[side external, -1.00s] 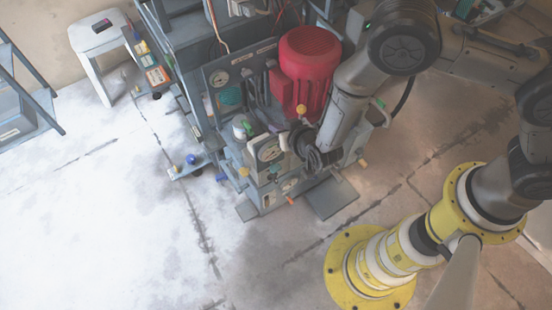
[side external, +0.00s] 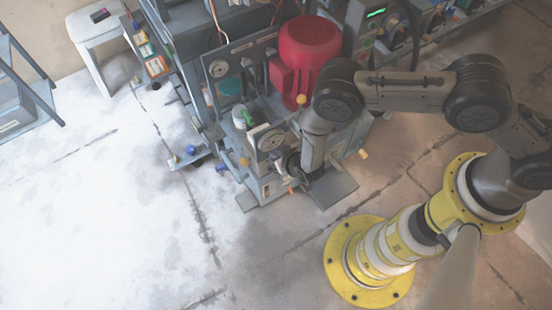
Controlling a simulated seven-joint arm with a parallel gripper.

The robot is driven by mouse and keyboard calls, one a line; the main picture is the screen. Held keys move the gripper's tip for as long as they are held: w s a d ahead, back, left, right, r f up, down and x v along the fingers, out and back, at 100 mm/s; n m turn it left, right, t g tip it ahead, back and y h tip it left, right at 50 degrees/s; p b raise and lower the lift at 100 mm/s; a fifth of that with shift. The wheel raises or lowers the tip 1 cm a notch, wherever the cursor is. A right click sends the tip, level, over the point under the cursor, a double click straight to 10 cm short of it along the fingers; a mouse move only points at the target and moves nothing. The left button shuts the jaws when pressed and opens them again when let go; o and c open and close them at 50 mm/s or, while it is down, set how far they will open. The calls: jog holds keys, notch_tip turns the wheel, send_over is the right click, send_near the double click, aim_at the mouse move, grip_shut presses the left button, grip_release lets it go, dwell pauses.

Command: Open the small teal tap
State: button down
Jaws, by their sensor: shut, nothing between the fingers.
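My gripper (side external: 290,164) is a small dark shape at the low end of my arm, at the front right of the press. It is shut and empty. It is close beside the box with the white round gauge (side external: 271,140); I cannot tell whether it touches anything. My wrist covers part of the press there. I cannot make out the small teal tap for certain; it may be hidden behind my wrist or too small to tell.
A red motor (side external: 309,42) stands on the press behind my wrist. A yellow knob (side external: 301,99) sits close to my forearm. A flat grey plate (side external: 332,186) lies at the press's foot. A white stool (side external: 97,35) stands far left. The floor in front is clear.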

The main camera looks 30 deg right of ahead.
aim_at(271, 159)
jog(key=shift+s+f, duration=0.15)
jog(key=shift+f, duration=1.65)
jog(key=shift+a+f+n+h, duration=0.1)
jog(key=shift+a+n+h, duration=0.2)
jog(key=shift+h, duration=0.3)
jog(key=shift+a+f+n+h, duration=0.1)
jog(key=shift+a+n+h, duration=0.15)
jog(key=shift+h, duration=0.35)
jog(key=shift+a+f, duration=0.5)
jog(key=shift+f, duration=0.05)
jog(key=shift+a+f, duration=0.25)
jog(key=shift+f, duration=0.6)
dwell(0.7)
